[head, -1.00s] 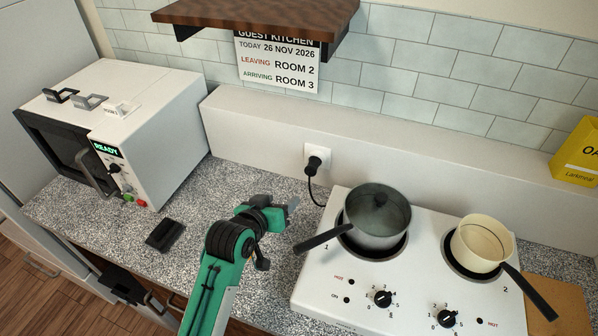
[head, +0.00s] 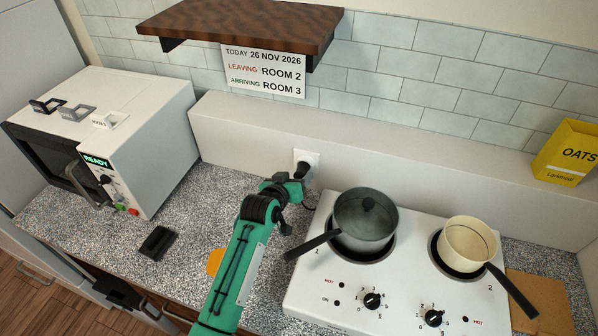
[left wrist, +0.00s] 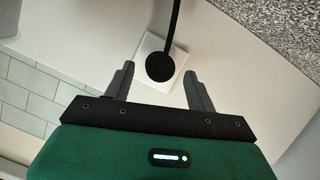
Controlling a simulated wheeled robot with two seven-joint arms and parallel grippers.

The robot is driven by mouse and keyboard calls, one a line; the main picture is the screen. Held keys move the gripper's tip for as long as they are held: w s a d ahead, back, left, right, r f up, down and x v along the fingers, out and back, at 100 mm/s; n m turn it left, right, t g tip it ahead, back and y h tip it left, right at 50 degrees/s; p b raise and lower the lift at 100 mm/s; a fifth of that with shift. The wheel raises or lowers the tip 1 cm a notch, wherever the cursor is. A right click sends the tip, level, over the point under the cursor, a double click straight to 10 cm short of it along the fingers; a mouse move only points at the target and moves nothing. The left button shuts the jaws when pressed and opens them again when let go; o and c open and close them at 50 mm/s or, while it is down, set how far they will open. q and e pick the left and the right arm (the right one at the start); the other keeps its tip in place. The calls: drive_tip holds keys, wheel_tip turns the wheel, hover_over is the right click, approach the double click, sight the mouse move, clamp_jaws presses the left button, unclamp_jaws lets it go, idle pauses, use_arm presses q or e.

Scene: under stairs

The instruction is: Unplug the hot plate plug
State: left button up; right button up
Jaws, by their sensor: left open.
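The black hot plate plug (head: 304,168) sits in a white wall socket (head: 312,158) on the low ledge behind the counter. The left wrist view shows the round black plug (left wrist: 160,67) on the white socket plate (left wrist: 177,62), with its cord running up the picture. My left gripper (head: 297,182) is open just in front of the plug. In the left wrist view its two fingers (left wrist: 160,84) stand apart, one on each side of the plug, and I see no contact. The white hot plate (head: 330,283) stands right of my left arm. My right gripper is not in view.
A grey lidded pot (head: 364,225) and a cream pan (head: 468,240) stand on the hot plate, handles pointing outward. A white microwave (head: 150,130) is at left. A wooden shelf (head: 240,24) overhangs the ledge. A black object (head: 160,242) lies on the counter.

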sight(302, 170)
use_arm(q)
drive_tip(key=shift+x, duration=1.35)
drive_tip(key=shift+c, duration=0.3)
clamp_jaws()
idle(0.5)
